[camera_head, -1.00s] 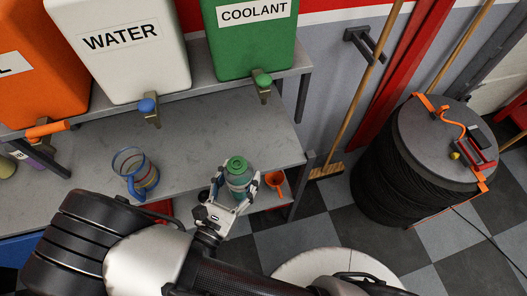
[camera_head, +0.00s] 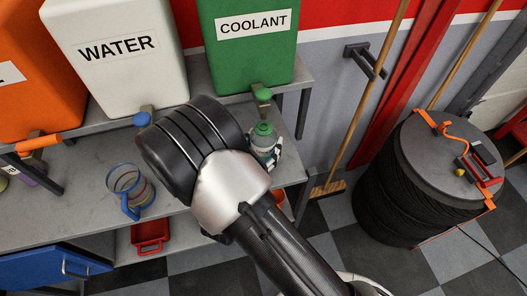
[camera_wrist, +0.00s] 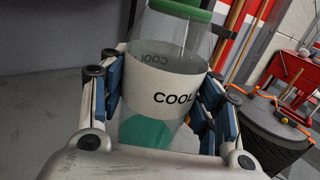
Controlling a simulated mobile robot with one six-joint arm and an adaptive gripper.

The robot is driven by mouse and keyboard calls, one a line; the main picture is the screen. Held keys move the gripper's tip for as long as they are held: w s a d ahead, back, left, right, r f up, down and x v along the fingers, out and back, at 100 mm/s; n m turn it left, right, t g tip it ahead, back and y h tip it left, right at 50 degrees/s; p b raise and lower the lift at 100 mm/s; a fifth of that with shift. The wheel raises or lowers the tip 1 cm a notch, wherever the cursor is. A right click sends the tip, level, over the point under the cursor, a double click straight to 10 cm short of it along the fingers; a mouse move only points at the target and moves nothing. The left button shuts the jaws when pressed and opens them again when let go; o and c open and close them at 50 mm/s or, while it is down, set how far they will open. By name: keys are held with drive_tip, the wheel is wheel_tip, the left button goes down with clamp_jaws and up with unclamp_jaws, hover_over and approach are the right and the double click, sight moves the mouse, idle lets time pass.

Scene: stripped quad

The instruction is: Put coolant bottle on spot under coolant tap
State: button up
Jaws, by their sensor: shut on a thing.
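The coolant bottle (camera_head: 263,143) is clear with a green cap, a white label and green liquid. It is upright below the green coolant tap (camera_head: 262,95) of the green COOLANT tank (camera_head: 245,58). My gripper (camera_head: 275,153) is shut on it; in the wrist view the blue-padded fingers (camera_wrist: 158,100) lie on both sides of the labelled bottle (camera_wrist: 165,90). My arm hides most of the gripper and the bottle's base in the head view. I cannot tell whether the base touches the grey bench (camera_head: 75,185).
A clear jug with a blue handle (camera_head: 130,195) stands on the bench at left. The white WATER tank (camera_head: 115,62) is beside the coolant tank. A broom (camera_head: 330,188) and a black drum (camera_head: 395,190) are at right.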

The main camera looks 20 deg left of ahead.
sight(258, 160)
drive_tip(key=shift+f+b, duration=0.75)
drive_tip(key=shift+f, duration=0.95)
drive_tip(key=shift+f, duration=0.1)
drive_tip(key=o, duration=1.6)
drive_tip(key=shift+f, duration=0.1)
drive_tip(key=shift+o, duration=0.2)
drive_tip(key=shift+s+a+r, duration=0.1)
drive_tip(key=shift+s+r, duration=0.1)
drive_tip(key=shift+s, duration=0.15)
drive_tip(key=s+a+p, duration=0.1)
drive_tip(key=s+p, duration=0.1)
drive_tip(key=s, duration=0.9)
